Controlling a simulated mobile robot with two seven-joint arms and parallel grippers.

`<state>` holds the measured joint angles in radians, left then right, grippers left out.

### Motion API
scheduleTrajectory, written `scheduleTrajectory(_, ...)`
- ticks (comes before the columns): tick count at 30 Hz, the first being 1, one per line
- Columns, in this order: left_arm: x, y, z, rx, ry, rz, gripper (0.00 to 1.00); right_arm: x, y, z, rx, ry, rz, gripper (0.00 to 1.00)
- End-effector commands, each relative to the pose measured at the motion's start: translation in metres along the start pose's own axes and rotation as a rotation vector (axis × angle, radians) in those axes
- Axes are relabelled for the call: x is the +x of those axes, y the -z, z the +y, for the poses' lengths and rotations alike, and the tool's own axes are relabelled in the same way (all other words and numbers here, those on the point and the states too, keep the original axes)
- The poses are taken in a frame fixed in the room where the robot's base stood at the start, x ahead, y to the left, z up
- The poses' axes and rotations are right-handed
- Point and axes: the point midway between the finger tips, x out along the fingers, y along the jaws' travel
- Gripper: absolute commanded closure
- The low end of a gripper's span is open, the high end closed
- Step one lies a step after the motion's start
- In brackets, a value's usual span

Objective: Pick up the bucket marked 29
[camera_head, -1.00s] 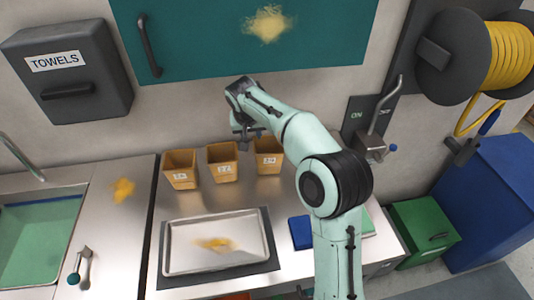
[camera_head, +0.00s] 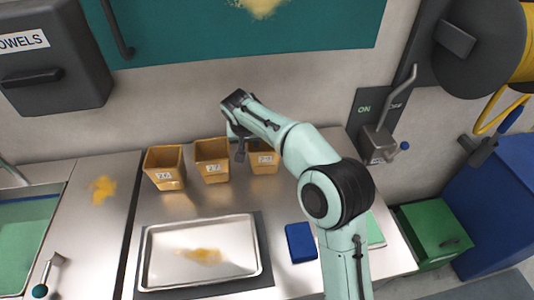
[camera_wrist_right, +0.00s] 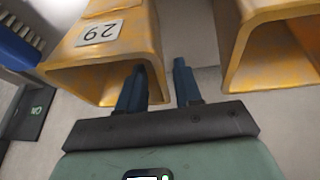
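The bucket marked 29 (camera_wrist_right: 105,40) is yellow-orange with a white label. It fills the left of the right wrist view, appearing upside down, and is the rightmost bucket (camera_head: 263,160) of a row of three in the head view. My right gripper (camera_wrist_right: 160,75) is open. Its two dark fingers are apart at this bucket's rim: one overlaps the bucket's mouth, the other is outside its side wall, towards the middle bucket. No grip on the wall shows. In the head view the right gripper (camera_head: 239,150) is partly hidden by its own wrist. My left gripper is not in view.
The middle bucket (camera_head: 212,164) and left bucket (camera_head: 165,169) stand close by on the steel counter. A metal tray (camera_head: 200,277) lies in front of them, with a blue item (camera_head: 300,243) to its right. A teal cabinet (camera_head: 260,40) hangs above. A wall lever (camera_head: 380,140) is to the right.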

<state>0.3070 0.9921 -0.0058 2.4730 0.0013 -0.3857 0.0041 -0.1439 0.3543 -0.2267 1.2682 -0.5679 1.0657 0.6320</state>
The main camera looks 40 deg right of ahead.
Motion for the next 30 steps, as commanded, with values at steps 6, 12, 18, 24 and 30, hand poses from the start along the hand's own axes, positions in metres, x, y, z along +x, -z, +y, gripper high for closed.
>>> scheduleTrajectory(6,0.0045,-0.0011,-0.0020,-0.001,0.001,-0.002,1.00,0.0038,-0.0025,-0.0025,0.000,0.002,0.002,0.66)
scheduleTrajectory(12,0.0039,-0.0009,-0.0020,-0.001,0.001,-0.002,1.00,0.0035,-0.0023,-0.0023,0.000,0.002,0.001,0.98)
scheduleTrajectory(18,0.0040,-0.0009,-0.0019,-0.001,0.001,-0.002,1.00,0.0038,-0.0024,-0.0022,0.000,0.001,0.001,1.00)
scheduleTrajectory(24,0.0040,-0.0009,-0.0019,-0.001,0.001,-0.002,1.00,0.0042,-0.0026,-0.0020,0.000,0.001,0.001,1.00)
scheduleTrajectory(30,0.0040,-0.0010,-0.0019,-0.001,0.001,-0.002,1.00,0.0044,-0.0027,-0.0020,0.000,0.000,0.000,1.00)
